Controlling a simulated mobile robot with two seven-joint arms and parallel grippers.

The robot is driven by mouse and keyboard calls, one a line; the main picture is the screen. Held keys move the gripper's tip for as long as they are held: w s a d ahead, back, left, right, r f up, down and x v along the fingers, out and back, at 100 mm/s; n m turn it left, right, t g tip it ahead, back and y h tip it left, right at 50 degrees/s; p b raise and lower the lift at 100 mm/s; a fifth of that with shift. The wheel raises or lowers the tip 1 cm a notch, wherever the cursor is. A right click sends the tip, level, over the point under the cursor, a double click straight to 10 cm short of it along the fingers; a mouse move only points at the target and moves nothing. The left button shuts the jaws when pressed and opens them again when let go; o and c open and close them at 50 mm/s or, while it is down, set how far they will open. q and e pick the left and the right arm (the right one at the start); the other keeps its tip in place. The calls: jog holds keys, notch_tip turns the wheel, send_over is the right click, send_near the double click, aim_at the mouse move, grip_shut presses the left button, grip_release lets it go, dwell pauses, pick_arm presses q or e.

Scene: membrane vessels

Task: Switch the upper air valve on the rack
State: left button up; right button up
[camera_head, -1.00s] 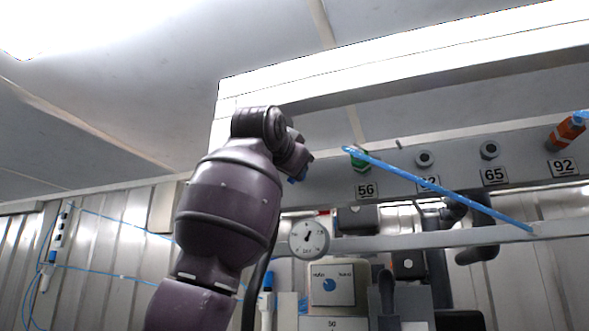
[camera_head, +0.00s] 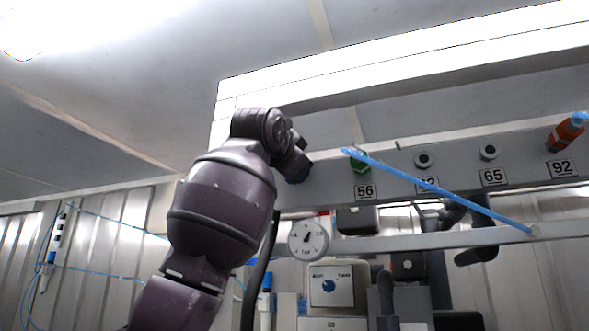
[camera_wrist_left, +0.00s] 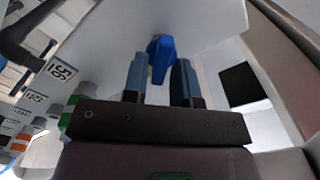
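A blue valve handle (camera_wrist_left: 160,58) stands on the pale rack panel (camera_wrist_left: 205,50) in the left wrist view. My left gripper (camera_wrist_left: 160,82) is open, with its two blue-grey fingers apart. The handle shows between the fingertips and appears to lie a little beyond them; I cannot tell whether they touch it. In the head view my left gripper (camera_head: 298,178) is at the left end of the grey rack beam (camera_head: 330,185), mostly hidden by my wrist. The handle cannot be made out clearly there. My right gripper is not in view.
A green fitting (camera_head: 359,160) with a light blue tube (camera_head: 440,190) is right of my wrist, above the 56 label (camera_head: 365,191). Below are a round gauge (camera_head: 308,240) and a panel with a blue knob (camera_head: 328,286). An orange fitting (camera_head: 566,134) is far right.

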pick_arm(q)
jog(key=shift+o, duration=1)
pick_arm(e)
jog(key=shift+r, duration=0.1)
pick_arm(q)
jog(key=b+v, duration=0.3)
jog(key=v, duration=0.7)
jog(key=shift+s+b, duration=0.4)
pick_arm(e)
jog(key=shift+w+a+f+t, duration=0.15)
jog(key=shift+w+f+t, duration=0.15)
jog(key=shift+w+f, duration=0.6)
pick_arm(q)
jog(key=shift+o, duration=0.2)
jog(key=shift+a, duration=0.1)
